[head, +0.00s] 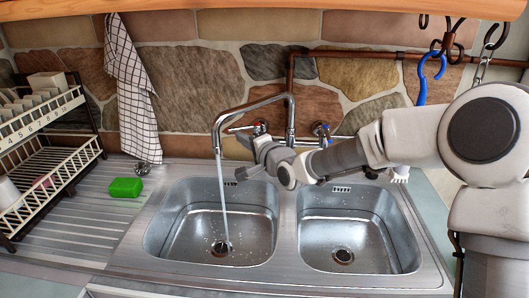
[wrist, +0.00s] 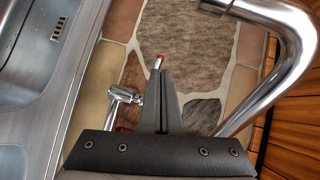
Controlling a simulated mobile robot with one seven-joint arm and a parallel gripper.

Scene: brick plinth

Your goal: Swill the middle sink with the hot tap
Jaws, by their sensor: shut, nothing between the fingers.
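The steel sink unit has two basins in the head view, a left basin (head: 180,235) and a right basin (head: 375,235). The chrome swivel spout (head: 250,104) points over the left basin, and a water stream (head: 222,200) falls from it near the drain. The red-marked hot tap (head: 262,125) is on the wall left of the blue-marked cold tap (head: 321,130). My gripper (head: 243,141) is shut and empty, just below and left of the hot tap. In the wrist view its closed fingers (wrist: 162,82) lie close to the red-tipped tap part (wrist: 158,63); contact is unclear.
A green sponge (head: 125,187) lies on the ribbed drainboard (head: 80,215). A dish rack (head: 55,150) stands at the left. A checked towel (head: 130,90) hangs on the wall. Hooks (head: 445,40) hang at the upper right. The spout (wrist: 295,60) arches close to my fingers.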

